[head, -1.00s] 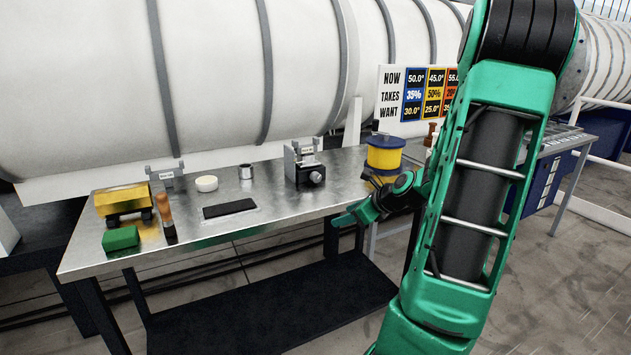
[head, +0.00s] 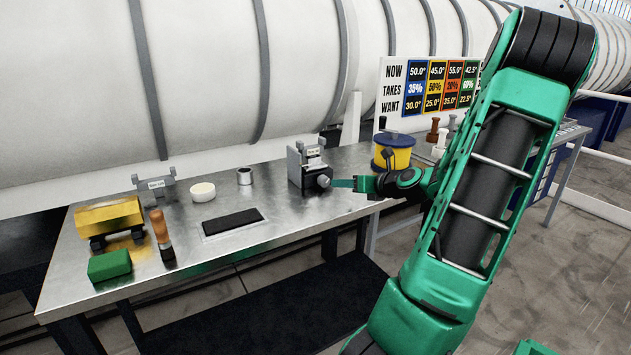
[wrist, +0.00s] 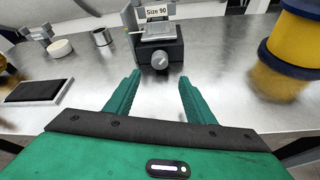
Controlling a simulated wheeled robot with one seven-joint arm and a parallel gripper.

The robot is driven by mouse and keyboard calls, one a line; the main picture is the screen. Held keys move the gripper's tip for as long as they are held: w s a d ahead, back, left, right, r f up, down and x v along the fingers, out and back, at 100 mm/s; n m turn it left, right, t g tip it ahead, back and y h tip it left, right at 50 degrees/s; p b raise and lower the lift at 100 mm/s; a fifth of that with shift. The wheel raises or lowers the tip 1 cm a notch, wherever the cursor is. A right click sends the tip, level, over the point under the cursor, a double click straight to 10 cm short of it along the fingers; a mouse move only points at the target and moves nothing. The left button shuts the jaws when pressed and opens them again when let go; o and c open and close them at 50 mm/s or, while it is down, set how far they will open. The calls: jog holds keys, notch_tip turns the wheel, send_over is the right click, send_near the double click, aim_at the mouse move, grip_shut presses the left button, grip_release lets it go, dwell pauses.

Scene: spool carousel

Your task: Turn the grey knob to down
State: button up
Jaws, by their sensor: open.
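The grey knob (wrist: 160,60) is on the front face of a dark device (wrist: 155,35) labelled "Size 90" in the wrist view. The knob carries a lighter raised mark whose exact direction I cannot tell. In the head view the knob (head: 323,181) faces the table's front edge, on the dark device (head: 306,169). My gripper (wrist: 158,80) is open and empty. Its two green fingers point toward the knob, which lies beyond and between the fingertips, apart from them. In the head view my gripper (head: 338,184) is just right of the knob.
A yellow and blue spool (head: 392,156) stands right of the device. A black pad (head: 232,221), white dish (head: 203,192), metal cup (head: 244,176), yellow cart (head: 109,215), green block (head: 110,265) and wooden-handled tool (head: 161,236) lie to the left. Bare metal table surface lies before the device.

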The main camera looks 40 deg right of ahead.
aim_at(326, 182)
jog(key=shift+w+f, duration=0.15)
jog(key=shift+w, duration=0.5)
jog(key=x, duration=1)
jog(key=c, duration=1.1)
